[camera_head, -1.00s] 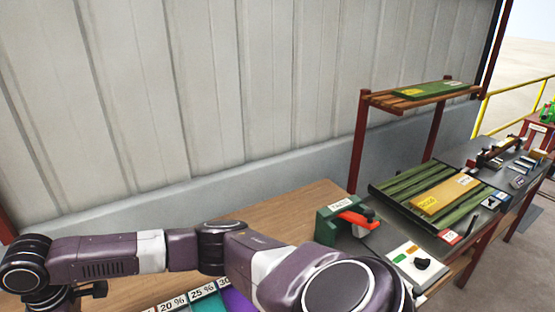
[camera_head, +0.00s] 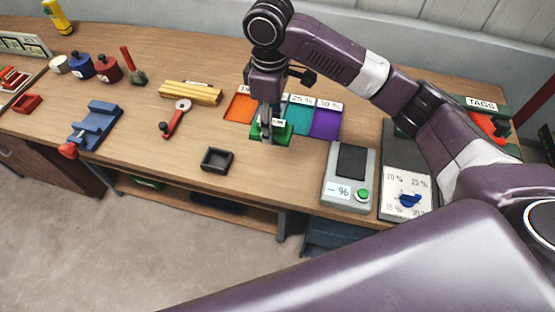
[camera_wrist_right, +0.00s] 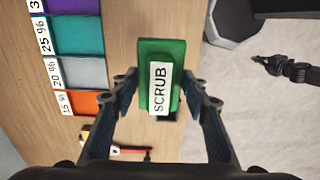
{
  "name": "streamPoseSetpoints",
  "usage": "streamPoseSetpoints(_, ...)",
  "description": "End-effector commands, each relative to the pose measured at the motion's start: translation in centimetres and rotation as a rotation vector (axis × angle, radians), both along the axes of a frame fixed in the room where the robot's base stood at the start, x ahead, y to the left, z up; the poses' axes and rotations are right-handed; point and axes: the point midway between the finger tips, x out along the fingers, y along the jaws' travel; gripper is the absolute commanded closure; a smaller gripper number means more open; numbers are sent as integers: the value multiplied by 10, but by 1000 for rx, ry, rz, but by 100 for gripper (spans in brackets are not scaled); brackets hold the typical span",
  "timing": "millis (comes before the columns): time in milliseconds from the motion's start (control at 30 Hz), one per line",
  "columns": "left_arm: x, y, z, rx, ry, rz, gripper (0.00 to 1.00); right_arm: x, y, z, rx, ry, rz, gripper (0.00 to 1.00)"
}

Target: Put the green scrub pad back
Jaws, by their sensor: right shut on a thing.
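The green scrub pad (camera_head: 284,134) is a small green block with a white label. In the right wrist view the pad (camera_wrist_right: 150,50) reads "SCRUB" and lies between the two fingers. My right gripper (camera_head: 268,130) points down and is shut on the pad, in front of the coloured squares on the bench. In the right wrist view the fingertips (camera_wrist_right: 160,88) flank the pad's sides. I cannot tell whether the pad is touching the bench. My left gripper is not in view.
A small black tray (camera_head: 217,160) sits left of the pad. Orange (camera_head: 240,107), teal (camera_head: 299,119) and purple (camera_head: 326,123) squares lie behind. A yellow block (camera_head: 190,93), a red-handled tool (camera_head: 174,122) and a blue vise (camera_head: 95,122) are leftward. A scale (camera_head: 349,178) stands right.

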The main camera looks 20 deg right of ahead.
Motion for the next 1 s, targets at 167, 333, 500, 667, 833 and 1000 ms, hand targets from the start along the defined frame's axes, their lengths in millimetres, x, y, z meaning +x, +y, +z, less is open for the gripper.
streamPoseSetpoints(167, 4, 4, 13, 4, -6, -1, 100, -1, -2, -47, -2, 4, -3, 78)
streamPoseSetpoints(333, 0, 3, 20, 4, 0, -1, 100, -1, -2, -85, -2, 2, -2, 78)
streamPoseSetpoints(500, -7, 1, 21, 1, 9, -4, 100, 0, -1, -104, -1, -1, -1, 78)
streamPoseSetpoints(667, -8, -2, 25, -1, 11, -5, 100, -1, -2, -122, -3, 1, -2, 78)
streamPoseSetpoints(833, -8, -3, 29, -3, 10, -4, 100, 0, -1, -144, -1, -2, -2, 78)
streamPoseSetpoints(1000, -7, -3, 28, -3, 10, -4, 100, 0, -1, -149, -1, -3, -1, 78)
